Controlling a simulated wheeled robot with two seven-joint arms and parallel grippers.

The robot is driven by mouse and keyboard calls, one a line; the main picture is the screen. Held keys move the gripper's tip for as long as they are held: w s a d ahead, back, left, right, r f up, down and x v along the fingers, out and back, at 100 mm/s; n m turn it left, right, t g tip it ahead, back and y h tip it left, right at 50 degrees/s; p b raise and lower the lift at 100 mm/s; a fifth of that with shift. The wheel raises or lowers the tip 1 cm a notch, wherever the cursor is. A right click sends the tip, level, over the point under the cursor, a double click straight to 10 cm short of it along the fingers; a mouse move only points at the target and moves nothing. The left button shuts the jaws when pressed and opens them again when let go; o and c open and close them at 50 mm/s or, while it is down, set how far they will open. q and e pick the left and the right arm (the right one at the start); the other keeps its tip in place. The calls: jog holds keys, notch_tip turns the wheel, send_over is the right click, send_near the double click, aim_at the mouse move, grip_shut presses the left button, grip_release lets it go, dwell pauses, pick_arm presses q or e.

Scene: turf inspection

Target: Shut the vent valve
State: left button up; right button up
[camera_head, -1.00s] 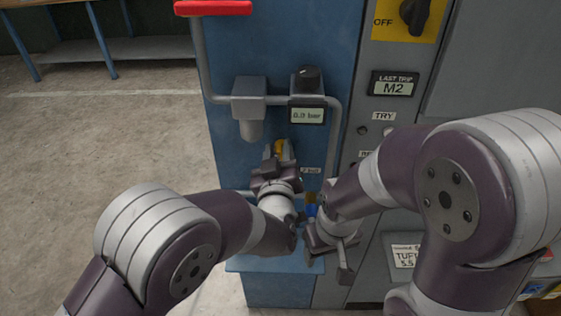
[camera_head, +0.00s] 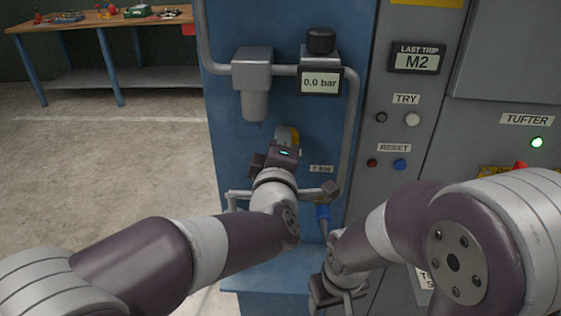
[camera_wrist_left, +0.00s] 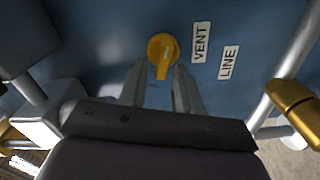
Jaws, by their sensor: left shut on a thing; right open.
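The vent valve's yellow handle (camera_wrist_left: 163,52) sits on the blue panel, beside a VENT label (camera_wrist_left: 201,42), in the left wrist view. Its narrow end points toward my gripper. My left gripper (camera_wrist_left: 161,78) has one finger on each side of this narrow end and is shut on it. In the head view my left gripper (camera_head: 284,146) covers most of the valve, and only a bit of yellow (camera_head: 295,137) shows. My right gripper (camera_head: 338,293) is open and empty, low in front of the panel.
A gauge (camera_head: 320,83) above the valve reads 0.0 bar. Grey pipes (camera_head: 352,130) frame the valve area. A second yellow part (camera_wrist_left: 293,97) shows at the right of the left wrist view. A grey cabinet with buttons stands at right, a workbench (camera_head: 100,25) at back left.

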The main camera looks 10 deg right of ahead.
pick_arm(q)
jog(key=shift+f+n+b, duration=0.15)
jog(key=shift+n+b, duration=0.7)
jog(key=shift+b, duration=0.1)
jog(key=shift+f+n+b, duration=0.15)
jog(key=shift+n+b, duration=0.7)
jog(key=shift+b, duration=0.05)
pick_arm(e)
jog(key=shift+f, duration=2.35)
pick_arm(q)
jog(key=o, duration=0.7)
jog(key=shift+c, duration=0.2)
pick_arm(e)
jog(key=shift+f, duration=0.1)
